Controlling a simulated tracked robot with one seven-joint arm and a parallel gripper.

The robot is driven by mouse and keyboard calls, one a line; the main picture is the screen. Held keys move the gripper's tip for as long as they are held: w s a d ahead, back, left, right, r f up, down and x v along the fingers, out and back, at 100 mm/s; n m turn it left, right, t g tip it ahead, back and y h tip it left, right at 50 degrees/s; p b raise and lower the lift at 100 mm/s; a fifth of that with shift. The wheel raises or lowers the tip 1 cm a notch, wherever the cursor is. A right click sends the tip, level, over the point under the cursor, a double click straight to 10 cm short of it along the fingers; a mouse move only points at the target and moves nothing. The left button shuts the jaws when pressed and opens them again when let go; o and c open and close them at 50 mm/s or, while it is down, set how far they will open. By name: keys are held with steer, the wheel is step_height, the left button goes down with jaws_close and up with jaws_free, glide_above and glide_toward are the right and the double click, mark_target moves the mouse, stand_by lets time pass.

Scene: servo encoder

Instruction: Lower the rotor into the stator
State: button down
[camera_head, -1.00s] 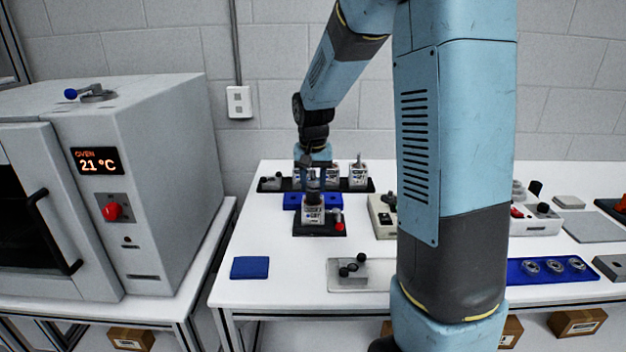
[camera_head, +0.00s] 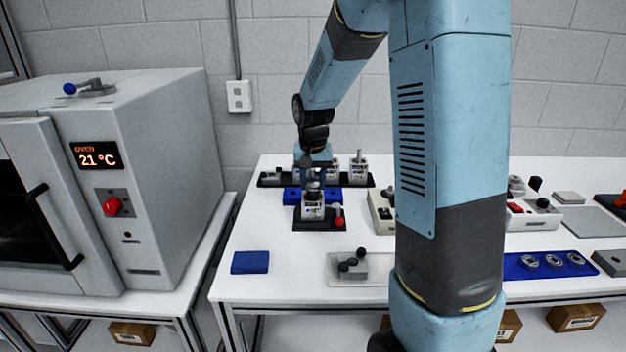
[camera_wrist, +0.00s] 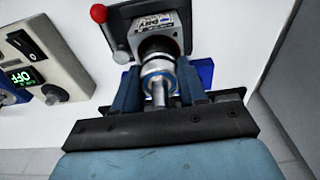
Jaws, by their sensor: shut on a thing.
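The stator (camera_head: 313,210) is a light grey square housing with a printed label, standing on a black base with a red-knobbed lever (camera_head: 338,214). It also shows at the top of the wrist view (camera_wrist: 159,24), with a round dark opening. My gripper (camera_wrist: 158,86) is shut on the rotor (camera_wrist: 158,66), a silver cylinder with a shaft. The rotor lines up with the opening in the wrist view; how deep it sits I cannot tell. In the head view my gripper (camera_head: 313,178) is directly above the stator, and the rotor is mostly hidden there.
A blue tray (camera_head: 291,196) lies behind the stator, then a black rack (camera_head: 269,181) with several housings. A beige control box (camera_head: 381,213) stands to the right. A blue pad (camera_head: 250,262) and a clamp-like fixture (camera_head: 347,267) lie in front. Table between them is clear.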

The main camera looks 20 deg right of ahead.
steer(key=shift+f, duration=0.9)
stand_by(2.9)
steer(key=shift+r, duration=0.3)
stand_by(0.4)
steer(key=shift+c, duration=1.1)
jaws_free()
steer(key=shift+r, duration=5.8)
